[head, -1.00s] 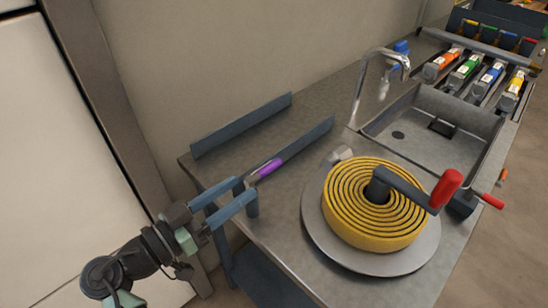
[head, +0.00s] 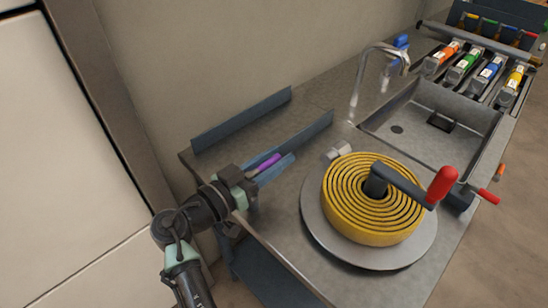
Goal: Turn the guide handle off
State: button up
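The guide handle appears as a purple grip (head: 263,165) on the steel counter, near its left end and in front of a long blue-grey rail (head: 305,136). My gripper (head: 275,161) has its blue-grey fingers along the purple grip, one on each side as far as I can see. The fingers look apart; whether they touch the grip is too small to tell. The gripper's palm hides the near end of the handle and its mount.
A yellow coiled hose on a round plate (head: 425,249), with a red-handled crank (head: 441,186), stands to the right. Behind are a faucet (head: 355,95) and a sink (head: 485,148). A second rail (head: 240,121) stands by the wall. Coloured dispensers are at the far right.

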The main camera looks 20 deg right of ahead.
grip_shut()
dwell(1.2)
